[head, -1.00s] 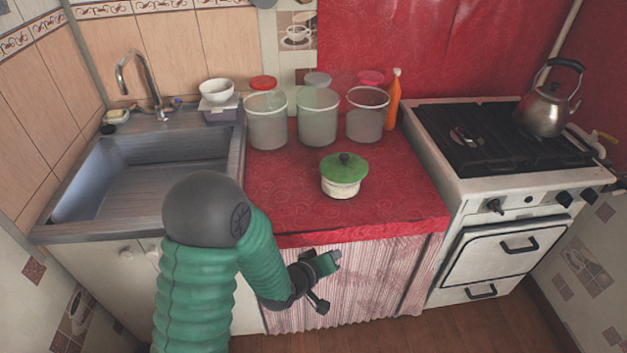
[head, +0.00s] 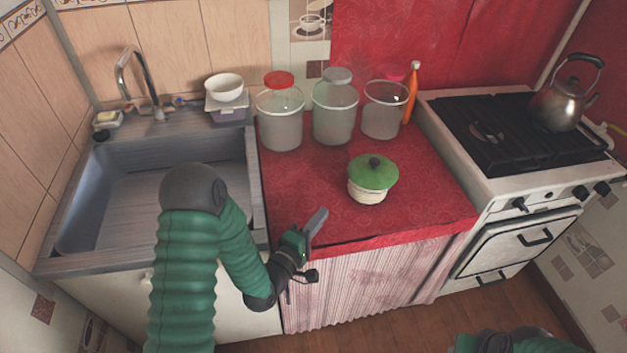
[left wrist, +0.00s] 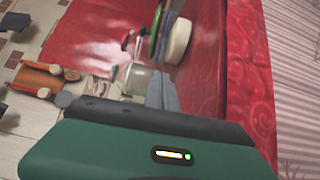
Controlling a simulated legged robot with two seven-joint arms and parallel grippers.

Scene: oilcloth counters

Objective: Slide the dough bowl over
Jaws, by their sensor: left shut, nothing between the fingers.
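A small cream bowl (head: 368,195) with a green lid (head: 374,171) and a dark knob stands upright on the red oilcloth counter (head: 300,190); no other dough bowl is evident, and its contents are hidden. Its lid (left wrist: 155,30) and pale side (left wrist: 180,40) also show in the left wrist view. My left gripper (head: 318,221) is shut and empty at the counter's front edge, left of and nearer than the bowl, clearly apart from it. Its grey fingers (left wrist: 163,92) show in the left wrist view. My right gripper is out of view; only a bit of green arm shows at bottom right.
Three tall translucent canisters (head: 334,118) and an orange bottle (head: 411,95) stand behind the bowl. The sink (head: 75,205) is at left, the stove (head: 500,170) with a kettle (head: 562,105) at right. The oilcloth left and right of the bowl is clear.

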